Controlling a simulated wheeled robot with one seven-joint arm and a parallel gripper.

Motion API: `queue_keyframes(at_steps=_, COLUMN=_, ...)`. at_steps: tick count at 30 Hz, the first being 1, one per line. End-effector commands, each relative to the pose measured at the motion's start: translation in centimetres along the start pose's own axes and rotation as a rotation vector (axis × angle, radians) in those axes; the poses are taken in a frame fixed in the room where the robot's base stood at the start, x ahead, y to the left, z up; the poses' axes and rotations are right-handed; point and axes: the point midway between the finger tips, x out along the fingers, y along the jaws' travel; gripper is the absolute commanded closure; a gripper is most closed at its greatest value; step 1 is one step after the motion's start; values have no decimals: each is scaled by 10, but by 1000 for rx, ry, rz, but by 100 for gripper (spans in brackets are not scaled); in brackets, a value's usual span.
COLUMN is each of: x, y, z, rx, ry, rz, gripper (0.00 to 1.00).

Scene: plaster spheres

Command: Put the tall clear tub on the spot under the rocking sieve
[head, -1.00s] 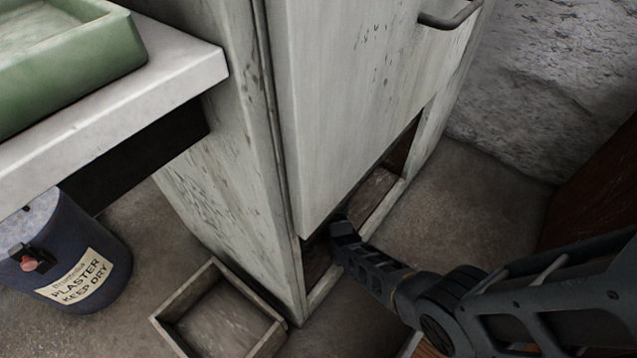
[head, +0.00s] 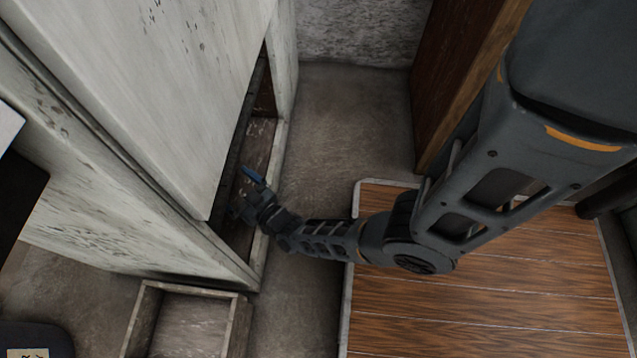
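No tall clear tub and no rocking sieve show in this view. The inside of the cabinet is mostly hidden by the panel.
A shallow open wooden box (head: 190,320) sits on the floor by the cabinet's near corner. A brown wooden panel (head: 460,75) stands at the upper right. Bare floor (head: 340,120) lies between cabinet and panel, with a rough wall (head: 360,30) behind.

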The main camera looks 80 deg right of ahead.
Motion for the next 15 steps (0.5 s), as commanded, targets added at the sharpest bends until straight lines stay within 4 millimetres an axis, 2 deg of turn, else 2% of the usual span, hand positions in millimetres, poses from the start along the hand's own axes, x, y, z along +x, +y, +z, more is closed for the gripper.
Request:
queue_keyframes(at_steps=4, x=-43, y=-12, z=-4, rx=15, ry=-27, rz=-60, gripper=0)
queue_keyframes(at_steps=8, x=-98, y=-23, z=-23, rx=29, ry=-59, rz=-140, gripper=0)
queue_keyframes(at_steps=11, x=-138, y=-26, z=-45, rx=34, ry=-86, rz=-200, gripper=0)
queue_keyframes(at_steps=15, x=-189, y=-26, z=-86, rx=32, ry=-123, rz=-278, gripper=0)
